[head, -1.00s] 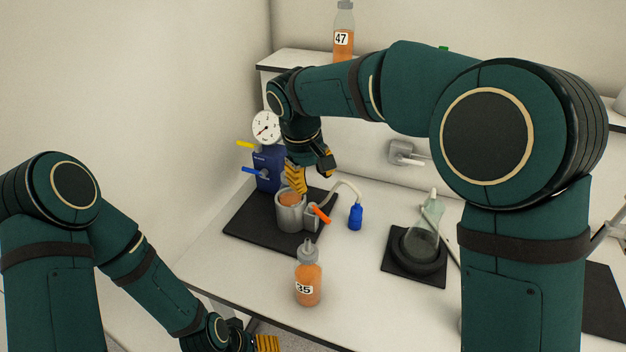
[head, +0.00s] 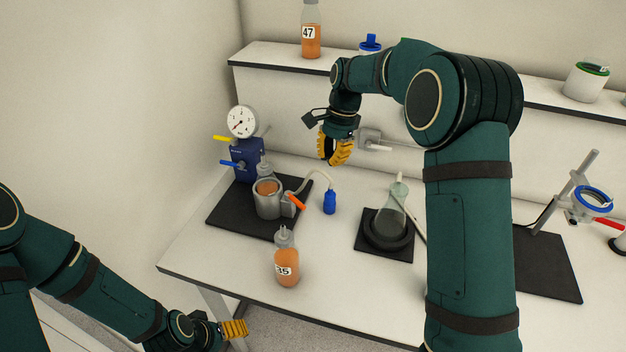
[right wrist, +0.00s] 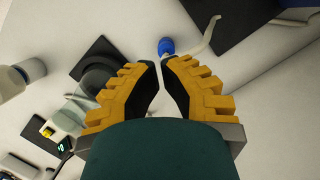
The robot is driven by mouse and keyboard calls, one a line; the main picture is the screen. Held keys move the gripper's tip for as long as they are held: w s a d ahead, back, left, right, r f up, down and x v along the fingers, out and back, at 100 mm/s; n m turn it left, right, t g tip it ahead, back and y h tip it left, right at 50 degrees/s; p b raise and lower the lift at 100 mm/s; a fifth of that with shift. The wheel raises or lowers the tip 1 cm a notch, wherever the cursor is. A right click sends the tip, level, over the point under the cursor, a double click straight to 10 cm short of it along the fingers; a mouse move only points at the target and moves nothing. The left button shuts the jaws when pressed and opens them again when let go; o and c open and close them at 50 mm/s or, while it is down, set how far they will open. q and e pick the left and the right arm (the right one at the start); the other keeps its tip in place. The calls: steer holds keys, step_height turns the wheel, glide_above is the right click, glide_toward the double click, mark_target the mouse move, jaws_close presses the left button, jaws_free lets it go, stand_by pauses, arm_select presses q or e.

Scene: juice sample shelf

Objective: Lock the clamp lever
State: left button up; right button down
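The clamp is a grey metal cup (head: 268,204) on a black mat, with an orange-filled bottle (head: 266,187) standing inside it. Its orange-red clamp lever (head: 298,201) sticks out at the cup's right side, sloping down to the right. My right gripper (head: 336,158) is above and right of the clamp, apart from it and empty. In the right wrist view its yellow fingertips (right wrist: 161,63) are almost together, with nothing between them. My left gripper (head: 236,329) is low at the table's front edge; its finger gap cannot be made out.
A blue pump (head: 246,160) with gauge, yellow lever and blue lever stands behind the cup. Bottle 35 (head: 287,266) stands in front. A blue-capped hose end (head: 329,203) and a flask (head: 391,219) in a black ring are to the right. Bottle 47 (head: 311,38) is on the shelf.

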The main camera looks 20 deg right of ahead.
mark_target(296, 202)
steer(key=s+a+f, duration=0.1)
steer(key=a+f, duration=0.1)
steer(key=f, duration=0.3)
steer(key=s+a+f+b, duration=0.1)
steer(key=a+f, duration=0.2)
steer(key=f, duration=0.2)
steer(key=shift+s+a, duration=0.25)
steer(key=shift+a, duration=0.05)
steer(key=shift+s+a+f+m+p, duration=0.15)
steer(key=shift+s+a+m+p, duration=0.5)
steer(key=shift+a, duration=0.35)
